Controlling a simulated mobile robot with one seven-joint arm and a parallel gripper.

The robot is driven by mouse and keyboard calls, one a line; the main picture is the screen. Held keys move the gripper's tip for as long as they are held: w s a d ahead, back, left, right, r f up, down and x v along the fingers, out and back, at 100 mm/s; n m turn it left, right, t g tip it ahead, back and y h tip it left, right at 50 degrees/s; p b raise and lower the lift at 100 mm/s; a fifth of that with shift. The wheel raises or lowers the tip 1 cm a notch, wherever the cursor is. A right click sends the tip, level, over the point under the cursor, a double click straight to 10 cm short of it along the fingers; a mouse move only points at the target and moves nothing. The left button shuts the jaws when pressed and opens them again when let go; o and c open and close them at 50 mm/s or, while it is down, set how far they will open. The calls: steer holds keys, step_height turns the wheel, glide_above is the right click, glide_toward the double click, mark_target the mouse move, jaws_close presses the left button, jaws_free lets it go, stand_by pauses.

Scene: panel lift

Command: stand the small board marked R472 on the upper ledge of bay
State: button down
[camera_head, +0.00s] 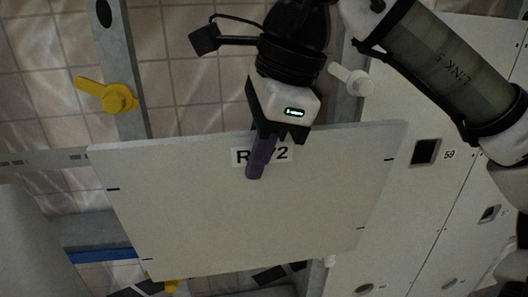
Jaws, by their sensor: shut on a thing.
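The small board (190,215) is a pale, flat panel with dark tick marks near its side edges. My gripper (257,165) is shut on the board's top edge near the middle, with the purple finger over the front face. The board is tilted slightly in the picture, its right end higher. It covers much of the frame behind it. I cannot tell whether its lower edge touches a ledge.
Yellow (118,98) and white (359,80) turn-handles sit on the uprights left and right of my gripper. Larger pale panels with square openings, one marked 59 (449,155), stand at right. A blue strip (105,256) and a tiled wall (190,95) show behind.

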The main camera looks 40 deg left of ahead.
steer(key=w+a+f, duration=0.1)
steer(key=w+a, duration=0.6)
steer(key=a, duration=0.2)
steer(key=shift+w+f+p, duration=0.3)
steer(key=shift+w+f, duration=0.1)
stand_by(0.4)
steer(key=shift+w+a+r+g+h, duration=0.1)
steer(key=shift+w+a+g+h, duration=0.2)
steer(key=shift+w+a, duration=0.5)
stand_by(0.4)
steer(key=shift+w+a, duration=0.1)
steer(key=shift+a, duration=0.25)
steer(key=shift+w+a, duration=0.2)
steer(key=shift+a, duration=0.05)
steer(key=shift+d+x, duration=0.25)
steer(key=shift+x, duration=1)
stand_by(3.2)
